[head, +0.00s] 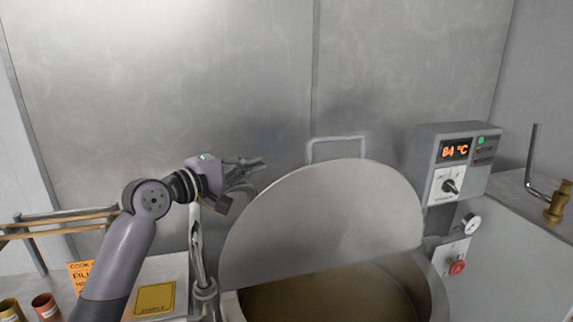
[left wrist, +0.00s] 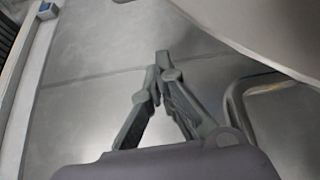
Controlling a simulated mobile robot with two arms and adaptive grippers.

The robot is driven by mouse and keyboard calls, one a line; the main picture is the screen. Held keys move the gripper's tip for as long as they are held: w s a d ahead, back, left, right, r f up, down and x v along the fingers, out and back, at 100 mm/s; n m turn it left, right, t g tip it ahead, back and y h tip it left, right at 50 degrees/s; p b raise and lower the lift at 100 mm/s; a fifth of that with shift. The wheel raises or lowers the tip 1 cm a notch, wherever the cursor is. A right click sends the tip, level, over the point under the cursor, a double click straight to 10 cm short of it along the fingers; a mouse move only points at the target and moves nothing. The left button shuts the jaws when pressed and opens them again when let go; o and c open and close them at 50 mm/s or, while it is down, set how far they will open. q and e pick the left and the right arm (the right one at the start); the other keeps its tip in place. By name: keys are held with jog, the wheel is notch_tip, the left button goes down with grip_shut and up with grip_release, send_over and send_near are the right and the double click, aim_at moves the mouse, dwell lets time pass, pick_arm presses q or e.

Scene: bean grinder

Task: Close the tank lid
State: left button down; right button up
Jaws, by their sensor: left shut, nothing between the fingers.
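The tank lid (head: 325,220) is a large grey disc standing raised and tilted back over the open tank (head: 432,290). A loop handle (head: 337,148) sticks up behind its top edge. My left gripper (head: 262,162) is shut and empty, to the left of the lid's upper left edge and apart from the handle. In the left wrist view my left gripper (left wrist: 162,58) has its fingertips together. There the lid (left wrist: 270,30) fills the upper right and the handle (left wrist: 240,100) shows at the right. My right gripper is in neither view.
A metal pipe (head: 198,255) stands left of the tank. A yellow sign (head: 154,299) and cups (head: 45,306) sit lower left. A metal wall is behind.

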pick_arm(q)
jog(key=w+d+p, duration=0.2)
jog(key=d+p, duration=0.5)
jog(key=d, duration=0.2)
jog(key=shift+w, duration=0.25)
dwell(0.4)
